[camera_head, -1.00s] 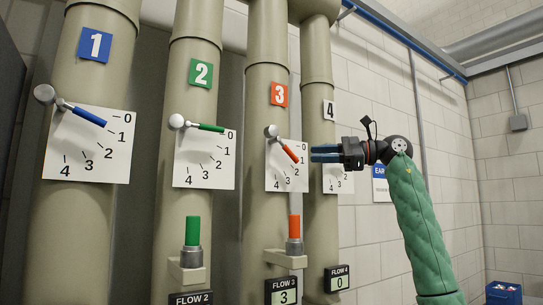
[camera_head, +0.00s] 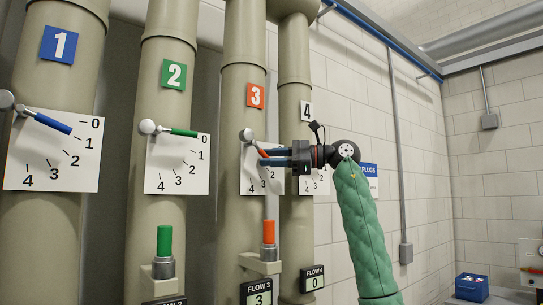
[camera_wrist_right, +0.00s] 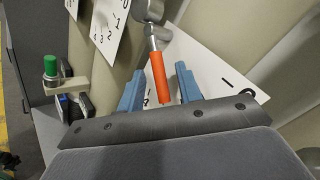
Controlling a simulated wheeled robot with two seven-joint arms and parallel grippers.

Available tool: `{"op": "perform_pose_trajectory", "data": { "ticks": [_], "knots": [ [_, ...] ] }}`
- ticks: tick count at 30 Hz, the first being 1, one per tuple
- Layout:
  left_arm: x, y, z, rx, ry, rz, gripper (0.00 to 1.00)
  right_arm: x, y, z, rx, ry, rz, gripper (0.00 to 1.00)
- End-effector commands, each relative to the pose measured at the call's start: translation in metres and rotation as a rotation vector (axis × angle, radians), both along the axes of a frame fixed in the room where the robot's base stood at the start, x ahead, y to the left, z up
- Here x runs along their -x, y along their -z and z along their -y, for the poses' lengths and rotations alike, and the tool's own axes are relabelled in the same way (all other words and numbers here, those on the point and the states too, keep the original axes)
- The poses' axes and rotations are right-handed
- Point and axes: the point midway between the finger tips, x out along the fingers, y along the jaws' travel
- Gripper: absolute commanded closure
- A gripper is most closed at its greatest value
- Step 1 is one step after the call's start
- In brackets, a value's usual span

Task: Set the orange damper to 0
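The orange damper lever (camera_head: 261,150) is on the white dial plate (camera_head: 257,182) of pipe 3, under the orange "3" label (camera_head: 256,95). It slants down to the right from its grey pivot. My right gripper (camera_head: 268,157) reaches in from the right and its blue fingers overlap the lever's lower end. In the right wrist view, the orange handle (camera_wrist_right: 157,75) lies between the two open fingers (camera_wrist_right: 158,88), with gaps showing on both sides. The fingers partly cover the plate's numbers. The FLOW 3 display (camera_head: 259,296) reads 3. My left gripper is not in view.
Blue lever 1 (camera_head: 52,123) and green lever 2 (camera_head: 184,132) are on pipes to the left. Pipe 4 (camera_head: 294,222) stands close on the right, behind my gripper. An upright orange knob (camera_head: 268,232) sits below the dial. A blue crate (camera_head: 471,287) is at lower right.

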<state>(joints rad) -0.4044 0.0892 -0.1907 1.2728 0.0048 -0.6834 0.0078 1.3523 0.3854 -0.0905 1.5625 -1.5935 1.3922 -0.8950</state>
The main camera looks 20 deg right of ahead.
Motion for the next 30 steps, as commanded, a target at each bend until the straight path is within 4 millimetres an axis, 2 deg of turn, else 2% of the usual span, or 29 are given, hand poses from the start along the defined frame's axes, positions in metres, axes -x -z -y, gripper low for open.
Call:
{"op": "perform_pose_trajectory", "data": {
  "ticks": [7, 8, 12, 13, 23, 30],
  "knots": [
    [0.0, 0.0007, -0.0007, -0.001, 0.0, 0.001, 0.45, -0.0002, 0.0003, -0.0002, 0.0, 0.0, 0.0, 0.65],
    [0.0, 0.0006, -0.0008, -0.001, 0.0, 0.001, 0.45, -0.0002, 0.0003, -0.0001, 0.0, 0.0, 0.0, 0.69],
    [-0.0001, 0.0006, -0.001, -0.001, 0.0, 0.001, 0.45, -0.0002, 0.0002, -0.0001, 0.0, 0.0, 0.0, 0.96],
    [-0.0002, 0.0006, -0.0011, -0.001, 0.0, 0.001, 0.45, -0.0001, 0.0002, -0.0002, 0.0, 0.0, 0.0, 1.0],
    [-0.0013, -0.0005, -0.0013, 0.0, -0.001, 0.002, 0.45, -0.0003, -0.0014, 0.0006, 0.013, 0.0, 0.004, 1.0],
    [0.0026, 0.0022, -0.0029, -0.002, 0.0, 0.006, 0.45, -0.0014, -0.0084, 0.0047, 0.101, 0.004, 0.037, 1.0]
  ]
}}
